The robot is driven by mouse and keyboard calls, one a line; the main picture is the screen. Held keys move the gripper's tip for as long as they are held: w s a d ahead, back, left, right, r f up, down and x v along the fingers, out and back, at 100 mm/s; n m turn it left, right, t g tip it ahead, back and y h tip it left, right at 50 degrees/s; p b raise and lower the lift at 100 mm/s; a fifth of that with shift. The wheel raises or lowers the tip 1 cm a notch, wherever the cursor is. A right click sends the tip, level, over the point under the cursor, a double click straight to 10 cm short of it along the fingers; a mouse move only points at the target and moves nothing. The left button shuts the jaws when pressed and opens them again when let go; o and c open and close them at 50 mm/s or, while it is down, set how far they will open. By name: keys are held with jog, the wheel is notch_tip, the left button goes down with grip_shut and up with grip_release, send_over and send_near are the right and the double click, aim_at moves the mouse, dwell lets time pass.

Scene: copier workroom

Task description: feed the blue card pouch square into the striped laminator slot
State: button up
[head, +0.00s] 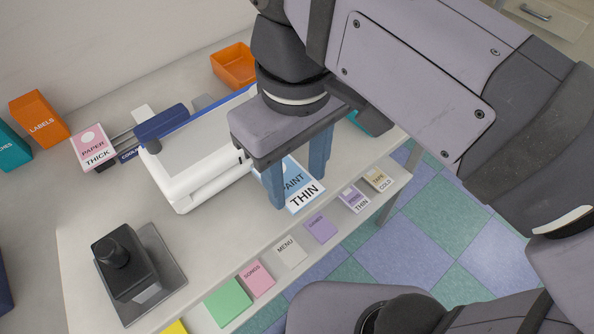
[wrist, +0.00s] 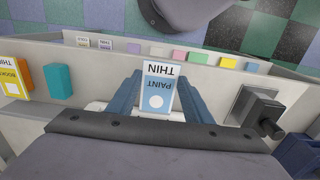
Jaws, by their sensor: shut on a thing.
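My gripper (head: 298,186) is shut on the blue and white card pouch marked PAINT THIN (head: 298,187), over the front of the worktop. In the wrist view the pouch (wrist: 158,92) shows between the two blue fingers and looks roughly straight between them. A white machine with a blue edge (head: 190,165), which looks like the laminator, stands left of and behind my gripper. My gripper and arm hide its right end. I cannot make out a striped slot in either view. I cannot tell whether the pouch touches the worktop.
A pink PAPER THICK card (head: 93,145) is at the machine's left end. A black device (head: 125,265) stands front left. An orange tray (head: 233,65) and an orange LABELS box (head: 40,118) are behind. Several labelled cards, one marked MENU (head: 288,250), line the front edge.

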aim_at(285, 176)
jog(key=shift+f+b, duration=1)
jog(key=shift+f, duration=0.15)
jog(key=shift+w+a, duration=0.1)
jog(key=shift+w+a+f+p, duration=0.1)
jog(key=shift+w+a+p, duration=0.55)
jog(key=shift+w+a, duration=0.15)
jog(key=shift+w+a+p, duration=0.5)
jog(key=shift+w, duration=0.05)
dwell(0.3)
